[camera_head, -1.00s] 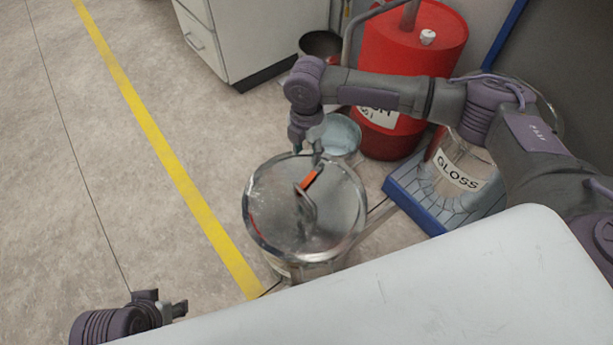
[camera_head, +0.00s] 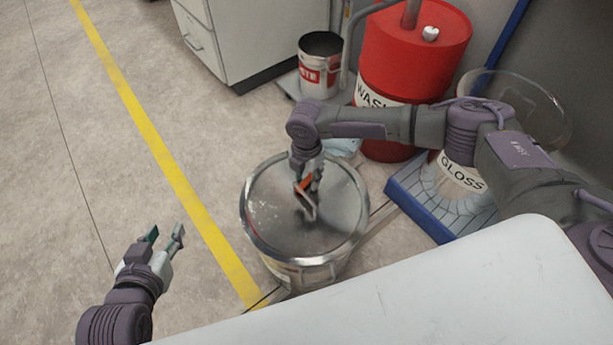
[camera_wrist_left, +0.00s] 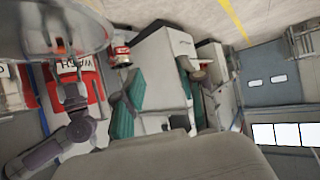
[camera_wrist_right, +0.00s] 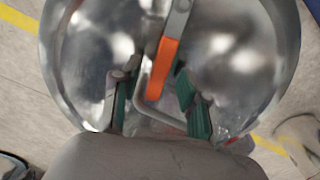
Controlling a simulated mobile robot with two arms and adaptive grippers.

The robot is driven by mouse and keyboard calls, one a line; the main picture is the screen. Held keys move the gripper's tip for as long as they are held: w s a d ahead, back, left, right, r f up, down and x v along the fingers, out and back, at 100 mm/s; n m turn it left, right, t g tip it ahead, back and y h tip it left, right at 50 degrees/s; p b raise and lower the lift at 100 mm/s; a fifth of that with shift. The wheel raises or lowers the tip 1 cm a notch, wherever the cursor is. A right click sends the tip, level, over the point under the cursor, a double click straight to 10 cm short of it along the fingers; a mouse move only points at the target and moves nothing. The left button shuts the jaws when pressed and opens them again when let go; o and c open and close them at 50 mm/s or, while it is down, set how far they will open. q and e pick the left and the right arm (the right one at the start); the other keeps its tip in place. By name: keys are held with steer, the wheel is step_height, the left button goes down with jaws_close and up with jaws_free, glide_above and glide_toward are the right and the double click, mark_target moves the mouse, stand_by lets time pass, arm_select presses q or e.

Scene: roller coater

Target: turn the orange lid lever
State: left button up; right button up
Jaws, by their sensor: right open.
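The orange lid lever (camera_head: 305,183) sits on the round metal lid (camera_head: 270,215) of a large can. In the right wrist view the orange lever (camera_wrist_right: 163,66) continues into a grey metal bar and a bent handle beside it. My right gripper (camera_head: 307,186) is above the lid at the lever. In the right wrist view its green-padded fingers (camera_wrist_right: 155,95) are apart, with the orange lever between them; contact cannot be told. My left gripper (camera_head: 165,236) is open and empty over the floor, left of the can. It also shows in the left wrist view (camera_wrist_left: 160,95).
A red WASH drum (camera_head: 405,65) stands behind my right arm. A GLOSS can (camera_head: 460,172) stands on a blue-edged tray (camera_head: 415,208) to the right. A small can (camera_head: 320,70) is by the white cabinet (camera_head: 250,35). The left floor is clear.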

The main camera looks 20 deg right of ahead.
steer(key=shift+c, duration=0.4)
jaws_close()
steer(key=shift+w+a+r+m+p, duration=0.25)
steer(key=shift+m+p, duration=0.35)
steer(key=shift+p, duration=0.5)
steer(key=shift+w+a+m+p, duration=0.15)
steer(key=shift+w+m+p, duration=0.15)
steer(key=shift+m+p, duration=0.4)
steer(key=shift+w+f+p, duration=0.1)
steer(key=shift+w+p, duration=0.1)
steer(key=shift+p, duration=0.15)
arm_select(q)
steer(key=s+a+f+g+y, duration=0.1)
steer(key=s+a+f+g, duration=0.1)
steer(key=s+g, duration=0.2)
steer(key=s+a+f+g+y, duration=0.1)
steer(key=s+a+f+g, duration=0.1)
steer(key=s, duration=0.6)
steer(key=shift+f+g, duration=0.35)
steer(key=shift+g, duration=0.55)
arm_select(e)
steer(key=shift+w+f+m, duration=0.1)
steer(key=shift+m, duration=0.2)
arm_select(q)
steer(key=shift+s+a, duration=0.1)
